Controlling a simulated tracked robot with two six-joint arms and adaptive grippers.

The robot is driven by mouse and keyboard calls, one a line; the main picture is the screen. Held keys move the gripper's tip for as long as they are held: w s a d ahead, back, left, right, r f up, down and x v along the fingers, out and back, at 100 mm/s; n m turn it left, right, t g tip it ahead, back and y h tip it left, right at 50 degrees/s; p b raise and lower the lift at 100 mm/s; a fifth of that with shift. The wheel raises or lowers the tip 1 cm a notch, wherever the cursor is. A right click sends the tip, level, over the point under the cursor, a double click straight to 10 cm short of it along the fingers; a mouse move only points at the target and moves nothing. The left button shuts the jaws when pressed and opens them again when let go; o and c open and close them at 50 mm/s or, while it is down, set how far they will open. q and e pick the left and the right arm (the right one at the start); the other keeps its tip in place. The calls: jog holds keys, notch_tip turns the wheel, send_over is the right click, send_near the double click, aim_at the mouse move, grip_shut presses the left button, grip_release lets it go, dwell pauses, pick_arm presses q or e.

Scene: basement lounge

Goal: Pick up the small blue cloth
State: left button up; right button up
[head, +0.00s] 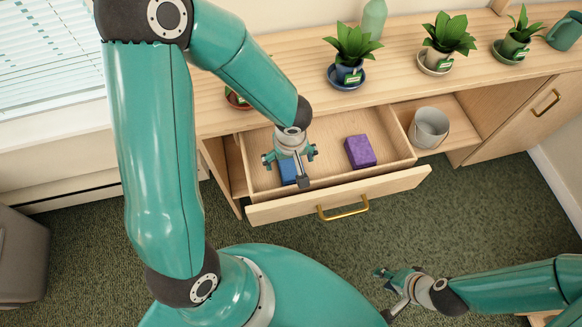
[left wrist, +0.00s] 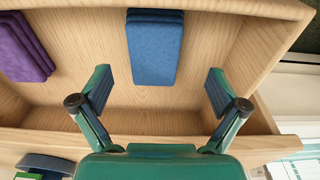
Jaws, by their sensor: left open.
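The small blue cloth (head: 288,171) lies folded on the floor of the open drawer (head: 335,193), toward its left side. In the left wrist view the blue cloth (left wrist: 154,50) shows as a folded stack beyond the fingertips. My left gripper (head: 291,160) is over the drawer and partly covers the cloth in the head view. In the left wrist view my left gripper (left wrist: 160,90) is open, its fingers wide apart and nothing between them. My right gripper (head: 388,280) is low over the carpet at the lower right, away from the drawer; its jaw state is unclear.
A folded purple cloth (head: 360,151) lies in the drawer to the right of the blue one. The drawer walls surround both. Potted plants (head: 349,60) stand on the cabinet top (head: 290,60). A grey bucket (head: 430,128) stands on the shelf right of the drawer.

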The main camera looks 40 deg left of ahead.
aim_at(291, 164)
pick_arm(q)
jog(key=shift+w+a+f, duration=0.1)
jog(key=shift+w+f, duration=0.1)
jog(key=shift+f, duration=0.7)
jog(key=shift+w+a+f, duration=0.1)
jog(key=shift+w+f, duration=0.15)
jog(key=shift+f, duration=0.65)
jog(key=shift+w+f, duration=0.2)
jog(key=shift+f, duration=0.7)
jog(key=c, duration=1.2)
jog(key=shift+r, duration=0.15)
jog(key=shift+r, duration=0.55)
notch_tip(291, 164, up, 19)
jog(key=p, duration=0.3)
jog(key=shift+f+p, duration=0.15)
jog(key=shift+p, duration=0.2)
